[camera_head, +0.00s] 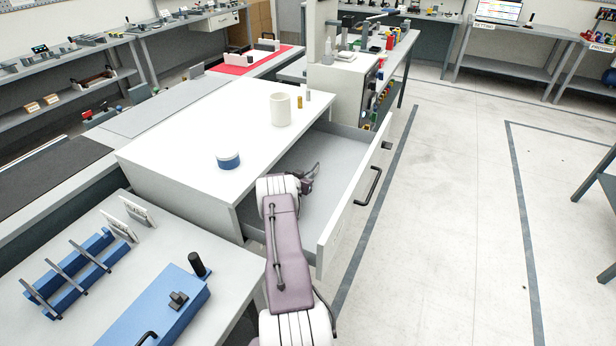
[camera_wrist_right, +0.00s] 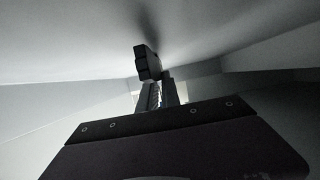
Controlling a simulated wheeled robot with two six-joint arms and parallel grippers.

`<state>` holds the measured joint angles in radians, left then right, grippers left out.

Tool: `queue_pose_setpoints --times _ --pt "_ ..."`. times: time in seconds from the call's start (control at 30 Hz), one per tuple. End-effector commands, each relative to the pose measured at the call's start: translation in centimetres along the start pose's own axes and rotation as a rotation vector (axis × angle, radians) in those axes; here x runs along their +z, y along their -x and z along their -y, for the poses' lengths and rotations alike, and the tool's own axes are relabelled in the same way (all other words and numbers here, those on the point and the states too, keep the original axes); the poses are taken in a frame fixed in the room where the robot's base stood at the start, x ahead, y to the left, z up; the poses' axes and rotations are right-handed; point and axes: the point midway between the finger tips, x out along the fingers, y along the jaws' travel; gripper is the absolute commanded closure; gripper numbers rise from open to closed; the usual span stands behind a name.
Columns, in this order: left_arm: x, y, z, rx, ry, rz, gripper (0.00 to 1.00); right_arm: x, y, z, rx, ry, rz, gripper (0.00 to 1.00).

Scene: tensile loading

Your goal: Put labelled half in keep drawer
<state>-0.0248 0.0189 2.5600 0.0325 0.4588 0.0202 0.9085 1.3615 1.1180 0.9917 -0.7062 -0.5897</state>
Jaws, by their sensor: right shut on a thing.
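My right arm reaches into the open drawer (camera_head: 325,232) of the white cabinet, and its gripper (camera_head: 309,178) is inside, low over the drawer's grey floor. In the right wrist view my right gripper (camera_wrist_right: 161,88) is shut on a small dark piece (camera_wrist_right: 147,62), which looks like the specimen half. The piece sticks out past the fingertips, close to a pale drawer surface with a shadow beside it. Its label cannot be made out. Whether it touches the drawer is unclear. My left gripper is in neither view.
The drawer front has a dark handle (camera_head: 368,187). A blue fixture (camera_head: 160,305) stands on the near table. The floor at right is clear.

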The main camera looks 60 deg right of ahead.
Motion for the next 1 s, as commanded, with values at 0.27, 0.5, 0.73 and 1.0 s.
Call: queue_pose_setpoints --times 0.27,0.5,0.73,1.0 --pt "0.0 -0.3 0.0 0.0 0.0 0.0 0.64 0.2 -0.1 0.0 0.0 0.001 0.0 0.71" --pt "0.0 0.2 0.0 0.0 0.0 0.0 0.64 -0.2 0.1 0.0 0.0 0.0 0.0 0.71" --pt "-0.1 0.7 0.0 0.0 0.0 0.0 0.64 -0.2 3.1 0.1 -0.002 0.004 0.002 0.71" --pt "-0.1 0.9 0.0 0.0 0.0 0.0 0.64 -0.1 9.2 0.1 -0.002 0.004 0.001 0.71"
